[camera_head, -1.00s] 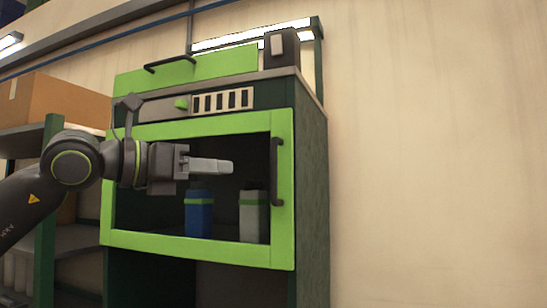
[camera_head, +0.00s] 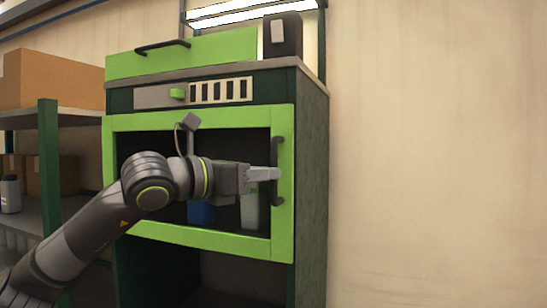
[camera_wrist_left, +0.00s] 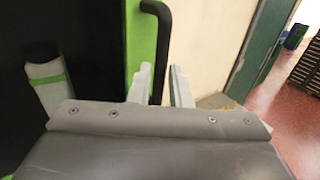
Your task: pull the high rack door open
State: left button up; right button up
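The high rack door (camera_head: 199,121) has a bright green frame around a dark opening and looks shut. Its black vertical handle (camera_head: 279,150) is on the right side of the frame. My left gripper (camera_head: 275,174) is at the handle in the head view. In the left wrist view, the gripper's two pale fingers (camera_wrist_left: 162,67) are apart, and the black handle (camera_wrist_left: 164,35) shows between them. I cannot tell whether either finger touches it. My right gripper is not in view.
Behind the door frame stand a blue container (camera_head: 201,213) and a grey bottle with a green band (camera_head: 250,212). A shelf with cardboard boxes (camera_head: 52,80) is at the left. A dark box (camera_head: 282,36) stands on top of the rack. A plain wall is at the right.

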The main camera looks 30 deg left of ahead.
pick_arm(q)
jog(key=shift+p+x, duration=1)
jog(key=shift+x, duration=0.4)
grip_shut()
